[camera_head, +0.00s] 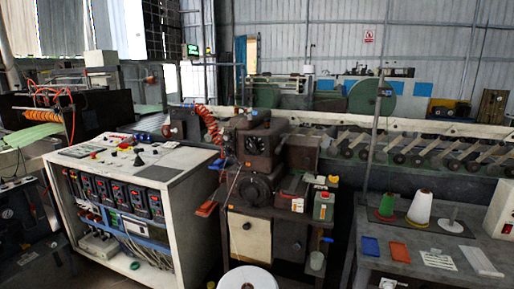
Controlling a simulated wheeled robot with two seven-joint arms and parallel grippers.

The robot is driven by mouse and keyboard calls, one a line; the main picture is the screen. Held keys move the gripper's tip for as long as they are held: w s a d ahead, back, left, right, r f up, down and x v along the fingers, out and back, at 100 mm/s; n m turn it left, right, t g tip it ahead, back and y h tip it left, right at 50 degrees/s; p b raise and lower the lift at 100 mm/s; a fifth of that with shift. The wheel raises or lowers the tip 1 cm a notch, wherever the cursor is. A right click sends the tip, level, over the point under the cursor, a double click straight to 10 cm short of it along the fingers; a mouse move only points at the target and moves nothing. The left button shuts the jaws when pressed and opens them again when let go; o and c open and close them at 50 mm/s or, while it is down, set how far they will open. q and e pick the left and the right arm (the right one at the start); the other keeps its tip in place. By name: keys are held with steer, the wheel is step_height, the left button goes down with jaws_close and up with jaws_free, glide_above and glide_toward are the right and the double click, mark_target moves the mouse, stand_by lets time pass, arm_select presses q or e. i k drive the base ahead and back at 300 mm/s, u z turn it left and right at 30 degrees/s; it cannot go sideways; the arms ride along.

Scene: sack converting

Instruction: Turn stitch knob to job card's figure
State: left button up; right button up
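No stitch knob can be told for certain at this size. A white control cabinet (185,178) at the left has a sloping top with small buttons and a black knob-like part (138,160). A dark brown machine (255,150) stands at the centre on a metal cabinet. On the grey table at the right lie a white printed sheet (438,260) and a plain white strip (482,262). Either may be the job card; no figure is readable. Neither of my grippers can be made out in the head view.
The grey table (400,275) also bears a green cone (387,206), a white cone (420,207), a blue pad (370,247) and an orange pad (400,252). A white roll (247,279) stands at the bottom centre. A vertical post (374,140) rises behind the table's left end.

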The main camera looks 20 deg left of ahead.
mark_target(253, 146)
steer(key=z, duration=1.05)
steer(key=i, duration=1.3)
steer(key=u, duration=2.35)
